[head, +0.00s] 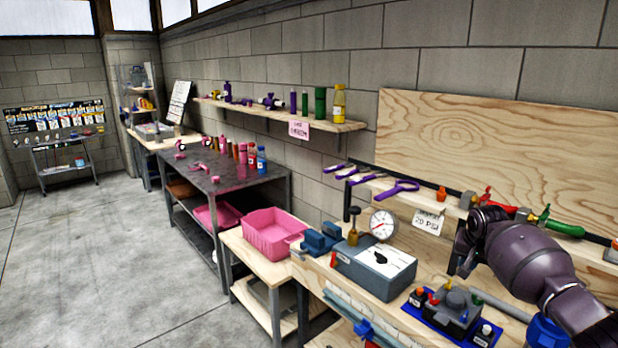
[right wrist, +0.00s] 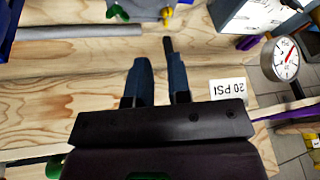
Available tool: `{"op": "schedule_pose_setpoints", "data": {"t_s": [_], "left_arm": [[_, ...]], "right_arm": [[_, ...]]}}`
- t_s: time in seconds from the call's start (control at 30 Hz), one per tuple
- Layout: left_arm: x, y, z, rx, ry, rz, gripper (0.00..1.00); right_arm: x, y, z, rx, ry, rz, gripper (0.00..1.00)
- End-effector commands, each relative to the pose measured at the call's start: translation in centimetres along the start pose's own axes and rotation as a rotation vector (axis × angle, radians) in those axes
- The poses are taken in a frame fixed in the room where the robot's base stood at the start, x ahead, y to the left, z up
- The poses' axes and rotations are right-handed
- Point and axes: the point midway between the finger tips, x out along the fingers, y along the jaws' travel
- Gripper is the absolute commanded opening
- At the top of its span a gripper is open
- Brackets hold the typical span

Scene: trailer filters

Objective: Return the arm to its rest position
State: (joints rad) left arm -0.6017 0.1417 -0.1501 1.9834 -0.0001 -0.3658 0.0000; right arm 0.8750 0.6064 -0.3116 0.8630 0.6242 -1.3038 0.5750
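My right arm (head: 535,262) enters the head view from the right edge and reaches over the wooden workbench. Its gripper (head: 463,262) hangs above the bench, to the right of the grey box. In the right wrist view the two blue-black fingers of the gripper (right wrist: 160,68) stand apart with a gap between them. My left arm and left gripper are not in view.
Near the right gripper are a grey box (head: 374,270), a round gauge (head: 383,224), a "20 PSI" card (head: 430,221), a pipe with red and green handles (head: 562,228), and a grey device on a blue base (head: 452,305). A pink bin (head: 272,236) stands farther left. The floor at left is clear.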

Motion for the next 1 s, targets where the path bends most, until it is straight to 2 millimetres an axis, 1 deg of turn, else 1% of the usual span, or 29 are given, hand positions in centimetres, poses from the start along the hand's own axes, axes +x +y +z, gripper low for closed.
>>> {"op": "schedule_pose_setpoints", "data": {"t_s": [0.03, 0.1, 0.17, 0.23, 0.27, 0.37, 0.47, 0.5, 0.57, 0.6, 0.67, 0.8, 0.87, 1.0], "left_arm": [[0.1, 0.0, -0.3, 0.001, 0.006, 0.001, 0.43], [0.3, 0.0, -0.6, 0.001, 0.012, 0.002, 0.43], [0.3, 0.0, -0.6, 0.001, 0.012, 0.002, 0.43], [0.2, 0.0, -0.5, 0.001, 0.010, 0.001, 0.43], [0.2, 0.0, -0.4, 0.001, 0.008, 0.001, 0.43], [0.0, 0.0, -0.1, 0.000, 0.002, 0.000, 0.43], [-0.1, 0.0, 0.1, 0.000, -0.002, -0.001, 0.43], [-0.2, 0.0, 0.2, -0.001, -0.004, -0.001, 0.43], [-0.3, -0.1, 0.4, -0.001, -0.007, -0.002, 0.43], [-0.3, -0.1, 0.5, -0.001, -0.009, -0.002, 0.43], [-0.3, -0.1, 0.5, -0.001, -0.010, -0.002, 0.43], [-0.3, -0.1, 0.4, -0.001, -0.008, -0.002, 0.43], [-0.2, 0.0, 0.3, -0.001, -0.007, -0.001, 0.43], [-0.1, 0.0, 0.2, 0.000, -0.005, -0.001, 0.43]], "right_arm": [[-1.0, -1.7, -0.9, -0.064, 0.075, -0.035, 0.18], [-2.0, -3.8, -1.7, -0.159, 0.179, -0.076, 0.18], [-2.5, -5.5, -1.7, -0.240, 0.265, -0.109, 0.18], [-2.7, -7.2, -1.1, -0.331, 0.359, -0.146, 0.18], [-2.8, -7.8, -0.6, -0.368, 0.398, -0.160, 0.18], [-2.6, -9.6, 1.9, -0.489, 0.524, -0.209, 0.18], [-2.3, -10.7, 5.0, -0.582, 0.636, -0.251, 0.18], [-2.2, -10.9, 6.4, -0.614, 0.675, -0.266, 0.18], [-2.1, -11.1, 8.5, -0.652, 0.730, -0.286, 0.18], [-2.1, -11.0, 9.9, -0.673, 0.762, -0.297, 0.18], [-2.0, -10.8, 12.1, -0.697, 0.805, -0.311, 0.18], [-2.0, -9.6, 16.9, -0.729, 0.888, -0.333, 0.18], [-2.1, -8.9, 19.0, -0.734, 0.914, -0.339, 0.18], [-2.3, -6.8, 23.6, -0.729, 0.957, -0.341, 0.18]]}}
